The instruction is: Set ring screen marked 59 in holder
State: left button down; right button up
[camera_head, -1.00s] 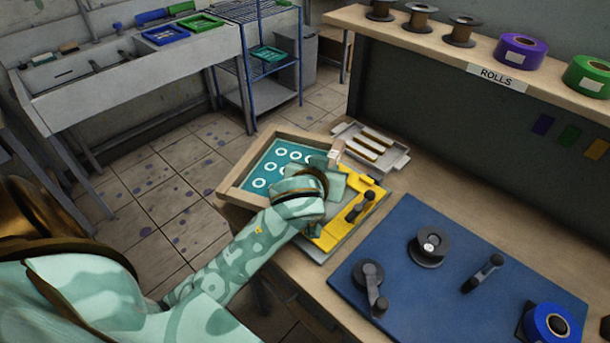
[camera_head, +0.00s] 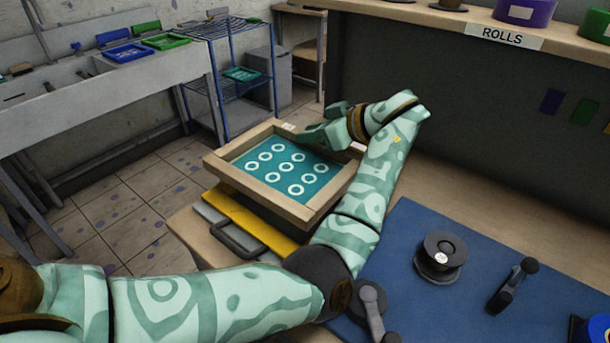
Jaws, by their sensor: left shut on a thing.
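The ring screen (camera_head: 254,190) is a wooden frame around a teal mesh with several white rings. It is in the middle of the head view, over part of a yellow plate (camera_head: 268,233) on a grey base, which looks like the holder. I cannot tell whether the frame rests on it or hangs above it. My left gripper (camera_head: 322,132) is shut on the frame's far side. A small pale label (camera_head: 288,126) on the far rim is too small to read. My forearm and the frame hide much of the holder. My right gripper is not in view.
A dark loop handle (camera_head: 238,241) sticks out at the front of the yellow plate. A blue mat (camera_head: 455,305) on the right holds a dark spool (camera_head: 441,256) and dark handled tools. A shelf marked ROLLS (camera_head: 505,37) stands behind. Bare bench lies behind the mat.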

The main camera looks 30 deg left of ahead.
pick_arm(q)
notch_tip(320, 180, down, 7)
jog(key=shift+r+b, duration=0.1)
jog(key=shift+b, duration=0.65)
jog(key=shift+w, duration=0.1)
jog(key=shift+f, duration=0.65)
jog(key=c, duration=1.2)
grip_release()
